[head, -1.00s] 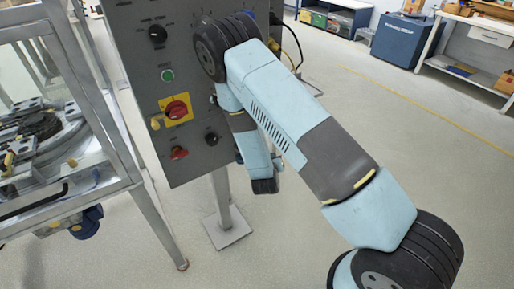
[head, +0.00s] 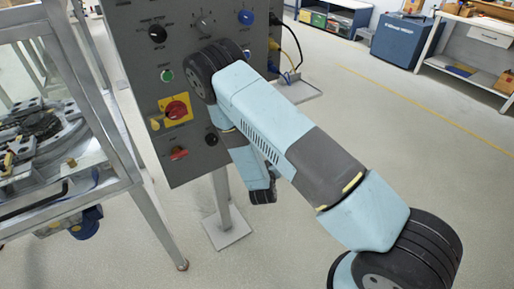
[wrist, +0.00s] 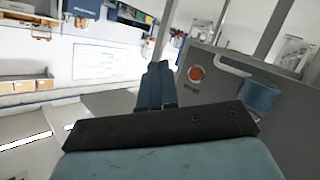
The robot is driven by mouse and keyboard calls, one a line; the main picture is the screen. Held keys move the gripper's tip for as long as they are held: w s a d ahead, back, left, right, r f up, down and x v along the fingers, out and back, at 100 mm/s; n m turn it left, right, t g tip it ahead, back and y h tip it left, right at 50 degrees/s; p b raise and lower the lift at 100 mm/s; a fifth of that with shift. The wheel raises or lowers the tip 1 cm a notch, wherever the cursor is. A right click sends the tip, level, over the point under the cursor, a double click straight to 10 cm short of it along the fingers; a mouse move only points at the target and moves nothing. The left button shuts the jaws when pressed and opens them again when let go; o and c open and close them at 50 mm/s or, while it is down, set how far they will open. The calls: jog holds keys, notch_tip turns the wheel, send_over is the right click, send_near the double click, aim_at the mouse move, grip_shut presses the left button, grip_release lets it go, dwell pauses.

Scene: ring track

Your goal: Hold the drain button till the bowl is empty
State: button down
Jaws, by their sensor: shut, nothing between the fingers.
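A grey control panel (head: 190,150) stands on a post, with a red-on-yellow switch (head: 177,108), a green button (head: 167,76), black knobs and a blue knob (head: 246,16). I cannot read which control is the drain button. In the wrist view my gripper (wrist: 156,72) has its blue fingers together and empty. A round orange-red control (wrist: 195,74) on a grey face shows to the right of the fingertips, apart from them in the picture. In the head view my arm covers part of the panel, and I cannot make out the fingertips. Round machine parts (head: 38,125) sit in the frame at left; bowl contents cannot be told.
The metal machine frame (head: 135,190) stands close left of the panel. Cables (head: 297,50) hang at its right side. A blue cabinet (head: 398,38) and a workbench (head: 480,60) stand far back. The floor at right is clear.

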jog(key=w+a, duration=0.4)
jog(key=w, duration=0.1)
jog(key=shift+w, duration=0.35)
jog(key=shift+w, duration=0.2)
dwell(1.9)
jog(key=shift+w+a, duration=0.15)
jog(key=shift+w, duration=0.05)
jog(key=shift+r, duration=0.1)
dwell(0.4)
